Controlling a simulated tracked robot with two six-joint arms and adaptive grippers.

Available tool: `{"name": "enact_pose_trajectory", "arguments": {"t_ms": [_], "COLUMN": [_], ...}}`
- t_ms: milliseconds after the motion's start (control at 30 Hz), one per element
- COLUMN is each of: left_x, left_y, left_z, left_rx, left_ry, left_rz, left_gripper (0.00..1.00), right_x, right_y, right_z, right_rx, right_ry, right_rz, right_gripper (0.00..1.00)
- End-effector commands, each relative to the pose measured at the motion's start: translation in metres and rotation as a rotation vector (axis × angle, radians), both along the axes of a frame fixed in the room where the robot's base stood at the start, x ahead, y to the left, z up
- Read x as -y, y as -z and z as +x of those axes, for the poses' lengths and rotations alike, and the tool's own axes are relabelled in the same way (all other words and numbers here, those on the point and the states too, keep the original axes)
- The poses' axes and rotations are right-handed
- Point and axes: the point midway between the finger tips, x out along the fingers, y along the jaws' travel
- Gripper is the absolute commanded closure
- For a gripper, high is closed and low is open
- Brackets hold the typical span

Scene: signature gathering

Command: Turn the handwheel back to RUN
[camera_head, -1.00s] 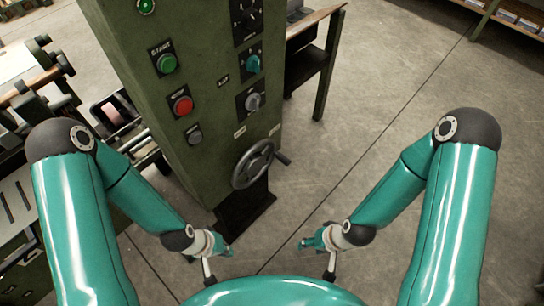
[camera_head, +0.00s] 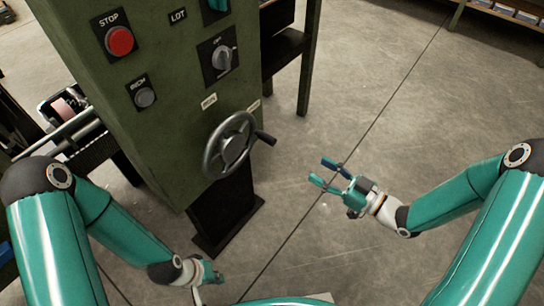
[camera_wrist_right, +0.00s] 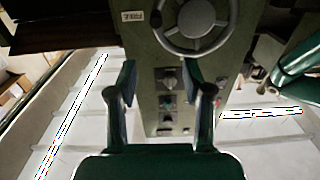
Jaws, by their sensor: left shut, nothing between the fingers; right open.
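The grey handwheel (camera_head: 229,146) is mounted low on the front of the green control cabinet (camera_head: 185,140). Its dark crank handle (camera_head: 265,138) sticks out to the right. Two small label plates sit above the wheel, one at upper left (camera_head: 209,101) and one at upper right (camera_head: 253,105); I cannot read them surely. My right gripper (camera_head: 321,172) is open and empty, to the right of the wheel and apart from it. In the right wrist view the handwheel (camera_wrist_right: 196,22) is at the top, beyond the open fingers (camera_wrist_right: 161,70). My left gripper (camera_head: 217,278) is shut and empty, low in front of the cabinet.
Above the wheel are a red STOP button (camera_head: 120,40), a grey button (camera_head: 145,97) and a grey selector knob (camera_head: 222,58). A dark table (camera_head: 285,55) stands behind the cabinet at right. The concrete floor (camera_head: 385,110) to the right is clear.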

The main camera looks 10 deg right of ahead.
Motion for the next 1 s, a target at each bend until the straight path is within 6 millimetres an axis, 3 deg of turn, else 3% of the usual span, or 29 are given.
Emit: {"name": "enact_pose_trajectory", "arguments": {"t_ms": [67,267,1000], "left_x": [0.0,0.0,0.0], "left_y": [0.008,0.007,0.013], "left_z": [0.0,0.0,0.0], "left_rx": [0.001,0.001,0.001], "left_ry": [0.0,0.0,0.0], "left_rz": [0.0,0.0,0.0], "left_gripper": [1.0,1.0,1.0], "right_x": [0.005,-0.004,-0.103], "right_y": [0.01,0.009,0.01], "right_z": [0.0,0.01,0.109], "right_rx": [-0.003,-0.006,-0.007], "right_ry": [0.013,0.014,0.013], "right_rz": [-0.002,0.0,-0.001], "right_gripper": [0.49,0.49,0.49]}}
